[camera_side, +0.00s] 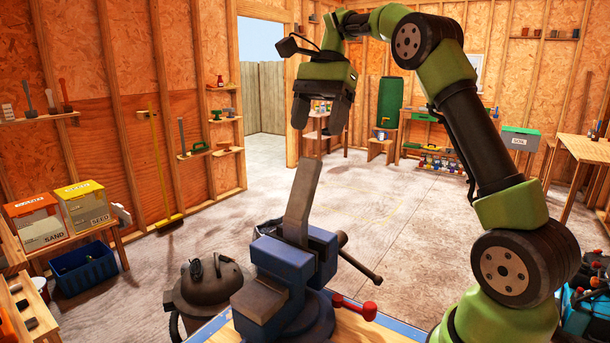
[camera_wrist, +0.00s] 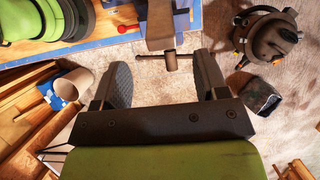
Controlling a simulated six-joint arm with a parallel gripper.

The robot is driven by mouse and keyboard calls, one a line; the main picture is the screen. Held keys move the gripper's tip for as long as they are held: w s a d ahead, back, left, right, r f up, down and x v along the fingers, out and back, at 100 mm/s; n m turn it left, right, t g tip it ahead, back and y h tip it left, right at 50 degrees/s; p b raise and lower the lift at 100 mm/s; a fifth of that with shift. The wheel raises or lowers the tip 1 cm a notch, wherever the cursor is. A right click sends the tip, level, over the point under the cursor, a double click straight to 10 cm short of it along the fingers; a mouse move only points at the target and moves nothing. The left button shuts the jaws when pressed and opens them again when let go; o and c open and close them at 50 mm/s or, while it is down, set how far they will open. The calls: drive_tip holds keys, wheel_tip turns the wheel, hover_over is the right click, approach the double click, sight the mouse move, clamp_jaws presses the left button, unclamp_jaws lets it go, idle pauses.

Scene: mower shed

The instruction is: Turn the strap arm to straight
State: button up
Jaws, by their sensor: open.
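The strap arm (camera_side: 302,203) is a flat grey metal bar standing up from the jaws of a blue vise (camera_side: 265,290). Its upper part leans to the right in the side view, and its lower end is hidden in the vise. My gripper (camera_side: 319,114) is open and empty, pointing down above the strap's top end, with a clear gap between them. In the wrist view, my gripper's two fingers (camera_wrist: 163,78) are apart with floor between them. The vise's screw handle (camera_wrist: 166,57) crosses just beyond the fingertips; I cannot clearly make out the strap there.
The vise stands on a workbench (camera_side: 215,330) with blue edging. Its handle (camera_side: 360,265) sticks out to the right, near a red-knobbed lever (camera_side: 355,306). A dark shop vacuum (camera_side: 208,290) stands on the floor to the left. The air around the strap's upper part is clear.

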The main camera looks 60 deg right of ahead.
sight(305, 171)
drive_tip(key=x, duration=0.9)
drive_tip(key=shift+a+f, duration=0.2)
drive_tip(key=shift+f, duration=0.15)
drive_tip(key=shift+c, duration=0.2)
clamp_jaws()
drive_tip(key=shift+a+r+h, duration=0.25)
drive_tip(key=shift+a+h, duration=0.6)
drive_tip(key=shift+h, duration=0.15)
drive_tip(key=a+h, duration=0.2)
drive_tip(key=h, duration=0.1)
drive_tip(key=shift+o, duration=0.2)
unclamp_jaws()
